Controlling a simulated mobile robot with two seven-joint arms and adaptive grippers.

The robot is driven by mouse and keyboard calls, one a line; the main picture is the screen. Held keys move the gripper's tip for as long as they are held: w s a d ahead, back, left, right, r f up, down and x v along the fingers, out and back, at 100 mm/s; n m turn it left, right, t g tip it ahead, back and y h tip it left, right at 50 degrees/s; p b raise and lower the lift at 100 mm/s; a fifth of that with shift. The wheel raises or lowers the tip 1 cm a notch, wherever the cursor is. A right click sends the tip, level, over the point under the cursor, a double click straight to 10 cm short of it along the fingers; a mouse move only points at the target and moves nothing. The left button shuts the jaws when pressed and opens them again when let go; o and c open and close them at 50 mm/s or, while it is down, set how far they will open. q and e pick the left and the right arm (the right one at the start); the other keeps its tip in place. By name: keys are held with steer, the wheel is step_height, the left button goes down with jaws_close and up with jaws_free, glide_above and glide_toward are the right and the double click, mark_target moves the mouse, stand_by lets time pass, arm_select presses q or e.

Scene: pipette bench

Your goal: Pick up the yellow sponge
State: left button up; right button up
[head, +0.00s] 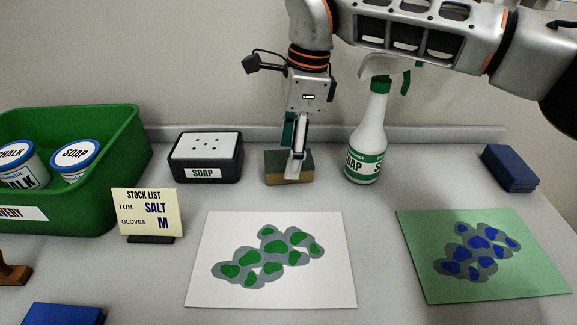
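The sponge (276,178) lies on the bench against the back, with a dark green top layer and a yellow-brown lower layer. My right gripper (296,165) points down at it from above, its arm coming in from the upper right. One pale finger overlaps the sponge's front face. The other fingertip is hidden, so I cannot tell whether the fingers are closed on the sponge. The sponge appears to rest on the bench. My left gripper is not in view.
A black soap box (206,172) stands left of the sponge, a spray bottle (367,135) close on its right. A green bin (75,215) with tubs, a stock list card (147,212), a white sheet (205,285), a green sheet (540,275) and blue blocks (511,168) lie around.

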mark_target(284, 158)
steer(key=f, duration=0.3)
steer(key=shift+w+a, duration=0.1)
steer(key=shift+a, duration=0.1)
steer(key=shift+r, duration=0.25)
steer(key=c, duration=1.2)
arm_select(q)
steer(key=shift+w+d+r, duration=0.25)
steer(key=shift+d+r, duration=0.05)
